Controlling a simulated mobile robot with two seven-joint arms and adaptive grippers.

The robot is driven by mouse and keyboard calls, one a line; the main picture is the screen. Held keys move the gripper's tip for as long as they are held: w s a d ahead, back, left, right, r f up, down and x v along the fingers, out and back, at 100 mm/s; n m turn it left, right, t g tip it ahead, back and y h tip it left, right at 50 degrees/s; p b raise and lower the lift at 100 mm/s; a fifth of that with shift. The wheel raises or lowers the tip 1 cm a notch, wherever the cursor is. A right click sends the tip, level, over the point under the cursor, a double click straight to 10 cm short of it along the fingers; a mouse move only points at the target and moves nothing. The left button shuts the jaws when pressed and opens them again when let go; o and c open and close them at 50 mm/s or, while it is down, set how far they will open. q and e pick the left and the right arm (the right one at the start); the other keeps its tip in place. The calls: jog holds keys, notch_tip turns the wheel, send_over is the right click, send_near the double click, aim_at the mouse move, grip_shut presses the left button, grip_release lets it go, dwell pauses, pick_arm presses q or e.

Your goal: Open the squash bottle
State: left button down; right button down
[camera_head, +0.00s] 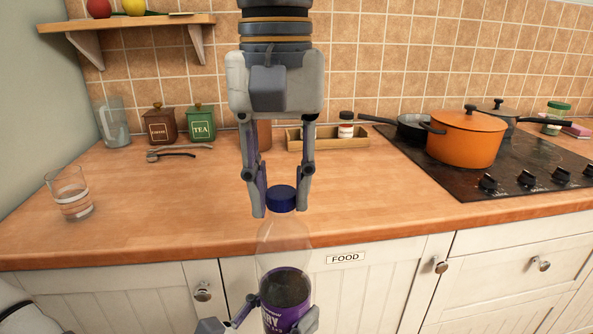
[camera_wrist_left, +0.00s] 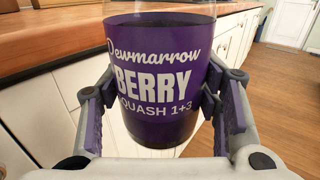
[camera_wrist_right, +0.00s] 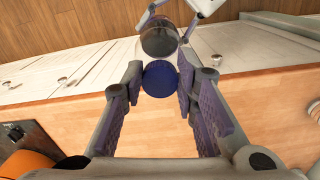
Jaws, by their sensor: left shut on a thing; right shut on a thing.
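The squash bottle (camera_head: 286,258) has a clear upper part, a purple label and a dark blue cap (camera_head: 282,198). It stands upright in the air in front of the counter's front edge. My left gripper (camera_head: 272,318) is shut on the lower labelled body. The left wrist view shows the label (camera_wrist_left: 155,80) between its fingers. My right gripper (camera_head: 270,208) comes down from above and is shut on the cap, which also shows between its fingertips in the right wrist view (camera_wrist_right: 160,78). The cap sits on the bottle's neck, which is mostly hidden there.
The wooden counter (camera_head: 180,210) is mostly clear behind the bottle. A glass (camera_head: 70,195) stands at the left. An orange pot (camera_head: 465,138) and a pan (camera_head: 412,128) are on the hob at the right. White cupboards (camera_head: 130,300) lie below the counter.

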jog(key=n, duration=0.4)
jog(key=shift+d, duration=0.2)
jog(key=n, duration=0.3)
jog(key=shift+w+d+n, duration=0.1)
jog(key=shift+w+n, duration=0.05)
jog(key=shift+n, duration=0.25)
jog(key=n, duration=0.4)
jog(key=shift+w+d, duration=0.1)
jog(key=shift+w, duration=0.05)
jog(key=n, duration=0.3)
jog(key=shift+w+n, duration=0.15)
jog(key=shift+n, duration=0.25)
jog(key=n, duration=0.3)
jog(key=shift+w+n, duration=0.15)
jog(key=shift+n, duration=0.25)
jog(key=n, duration=0.4)
jog(key=shift+w+r, duration=0.1)
jog(key=shift+w, duration=0.05)
jog(key=n, duration=0.3)
jog(key=shift+w, duration=0.1)
jog(key=n, duration=0.7)
jog(key=shift+a, duration=0.4)
